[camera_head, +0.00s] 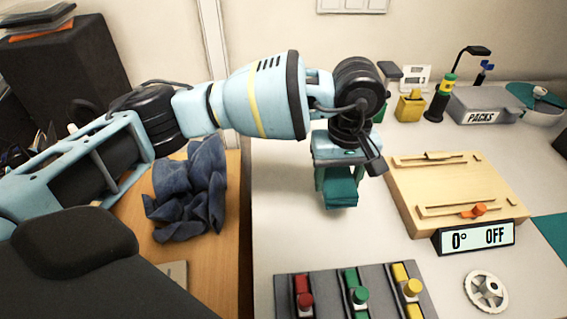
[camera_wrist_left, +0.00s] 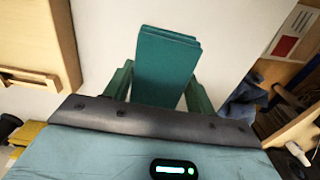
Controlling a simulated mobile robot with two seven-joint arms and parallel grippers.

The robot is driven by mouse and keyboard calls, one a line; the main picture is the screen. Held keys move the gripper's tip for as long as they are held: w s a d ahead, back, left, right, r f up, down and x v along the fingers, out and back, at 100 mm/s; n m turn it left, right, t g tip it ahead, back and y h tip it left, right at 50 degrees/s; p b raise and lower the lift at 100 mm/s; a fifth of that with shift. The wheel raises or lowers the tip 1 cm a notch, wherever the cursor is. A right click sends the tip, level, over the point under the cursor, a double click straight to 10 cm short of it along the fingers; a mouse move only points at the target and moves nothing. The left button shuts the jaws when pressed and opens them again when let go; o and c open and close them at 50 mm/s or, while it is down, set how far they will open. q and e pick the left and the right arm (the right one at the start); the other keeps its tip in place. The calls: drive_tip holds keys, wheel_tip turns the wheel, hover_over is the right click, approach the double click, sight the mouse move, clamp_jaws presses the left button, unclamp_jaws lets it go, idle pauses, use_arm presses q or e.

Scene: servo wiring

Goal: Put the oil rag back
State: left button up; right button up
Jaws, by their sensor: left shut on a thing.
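The oil rag (camera_head: 341,198) appears as a teal, folded, layered block. My left gripper (camera_head: 339,178) is shut on it and points down over the pale worktop, left of the wooden board. In the left wrist view the rag (camera_wrist_left: 167,66) stands out between the two green fingers (camera_wrist_left: 160,88). I cannot tell whether its lower end touches the worktop. A crumpled dark blue cloth (camera_head: 190,192) lies on the wooden table at the left, apart from the gripper. My right gripper is not in view.
A wooden board (camera_head: 440,185) with slots and an orange knob is at the right, behind a sign (camera_head: 475,237) reading "0° OFF". A grey panel (camera_head: 329,290) with coloured knobs is in front. A white gear (camera_head: 486,290) lies right. A gap separates the tables.

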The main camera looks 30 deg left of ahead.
use_arm(q)
hover_over(282, 164)
drive_tip(key=shift+d+f+p, duration=0.4)
drive_tip(key=shift+f+p, duration=0.05)
drive_tip(key=shift+f, duration=0.3)
drive_tip(key=f, duration=0.2)
drive_tip(key=shift+a+f, duration=0.35)
drive_tip(key=shift+a, duration=0.05)
drive_tip(key=shift+f, duration=0.45)
drive_tip(key=shift+f, duration=0.1)
drive_tip(key=o, duration=1)
